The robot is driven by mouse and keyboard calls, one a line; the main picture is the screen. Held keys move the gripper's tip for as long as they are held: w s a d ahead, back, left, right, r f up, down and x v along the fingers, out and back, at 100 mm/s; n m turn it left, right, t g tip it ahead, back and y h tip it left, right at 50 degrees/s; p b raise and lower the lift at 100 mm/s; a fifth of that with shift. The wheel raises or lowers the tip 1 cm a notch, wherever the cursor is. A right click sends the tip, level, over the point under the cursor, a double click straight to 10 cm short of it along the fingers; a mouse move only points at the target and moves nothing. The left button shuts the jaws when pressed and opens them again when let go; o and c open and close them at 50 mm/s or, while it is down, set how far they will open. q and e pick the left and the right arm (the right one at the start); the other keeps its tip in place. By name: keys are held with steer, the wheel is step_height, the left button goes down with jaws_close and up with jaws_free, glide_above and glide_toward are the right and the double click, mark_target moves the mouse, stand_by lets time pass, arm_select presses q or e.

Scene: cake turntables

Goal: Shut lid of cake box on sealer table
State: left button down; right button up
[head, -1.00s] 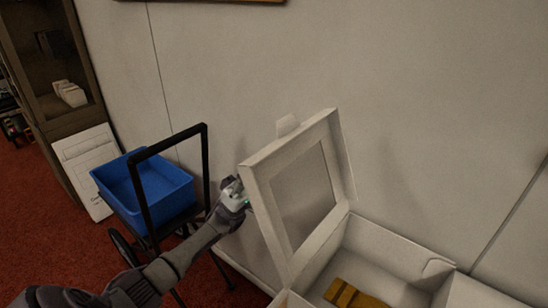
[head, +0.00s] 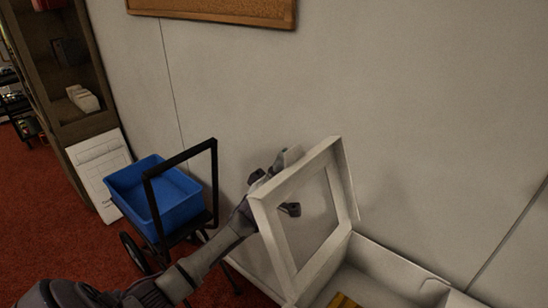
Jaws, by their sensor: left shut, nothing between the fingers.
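The white cake box (head: 385,270) is at the lower right with its lid (head: 335,235) standing up, tilted open. The lid has a clear window and a tab on its top edge. Its front and right parts run out of the picture. My left gripper (head: 272,174) is behind the lid, at its upper left, and is shut and empty. Part of it shows above the lid's edge and part through the window. The frame hides the rest, and I cannot tell whether it touches the lid. My right gripper is not in view.
A yellow-brown item (head: 343,301) lies in the box. A cart with a blue bin (head: 160,205) and black handle stands left of my left arm. The wall (head: 420,120) is close behind the box. A dark cabinet (head: 75,70) is at the far left.

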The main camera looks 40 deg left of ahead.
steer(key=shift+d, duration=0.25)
